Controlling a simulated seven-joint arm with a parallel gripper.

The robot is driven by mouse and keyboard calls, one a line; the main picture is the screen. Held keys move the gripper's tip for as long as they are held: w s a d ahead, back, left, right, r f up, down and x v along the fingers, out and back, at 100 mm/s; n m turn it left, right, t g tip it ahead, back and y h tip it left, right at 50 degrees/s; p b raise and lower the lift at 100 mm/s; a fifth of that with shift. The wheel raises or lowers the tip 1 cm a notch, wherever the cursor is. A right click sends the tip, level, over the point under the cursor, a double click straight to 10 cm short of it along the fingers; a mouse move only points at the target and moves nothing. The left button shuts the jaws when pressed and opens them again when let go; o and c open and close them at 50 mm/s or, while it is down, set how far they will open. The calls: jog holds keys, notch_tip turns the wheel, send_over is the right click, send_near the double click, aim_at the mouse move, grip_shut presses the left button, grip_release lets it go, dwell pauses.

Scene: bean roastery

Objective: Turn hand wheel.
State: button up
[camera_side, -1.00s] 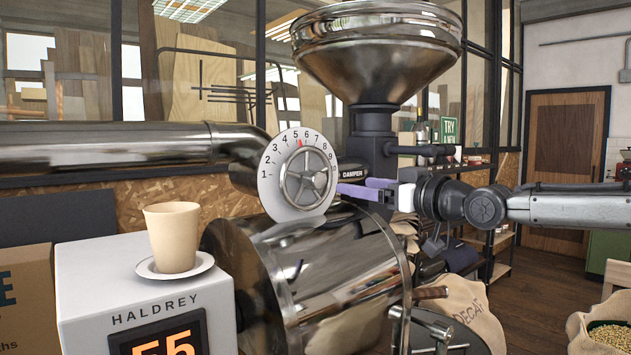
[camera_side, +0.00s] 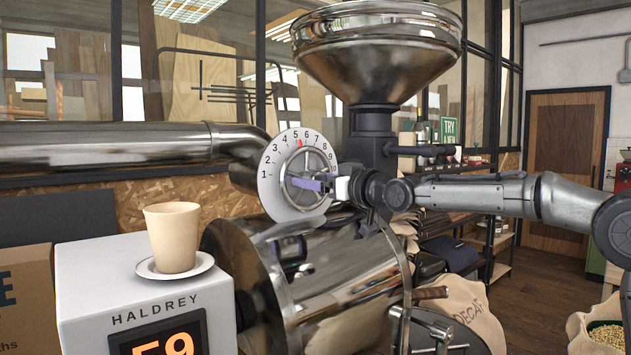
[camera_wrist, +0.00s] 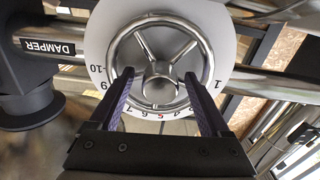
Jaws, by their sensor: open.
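The hand wheel (camera_side: 311,163) is a shiny metal ring with spokes and a round hub. It sits in front of a white numbered dial plate (camera_side: 273,190), where the 5 is marked red. It also fills the upper middle of the wrist view (camera_wrist: 163,82). My gripper (camera_side: 305,184) is at the wheel's face, reaching in from the right. In the wrist view its two purple fingers (camera_wrist: 158,75) are spread wide, one on each side of the hub, with the tips overlapping the rim's left and right sides. I cannot tell whether they touch it.
A DAMPER label (camera_wrist: 49,47) is beside the dial. The hopper (camera_side: 376,60) stands behind and above my gripper, and the drum (camera_side: 325,265) lies below. A cup (camera_side: 172,237) on a saucer stands on the HALDREY box (camera_side: 80,290) at the front left.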

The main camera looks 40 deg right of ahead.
jog(key=shift+w, duration=0.15)
grip_shut()
dwell(0.4)
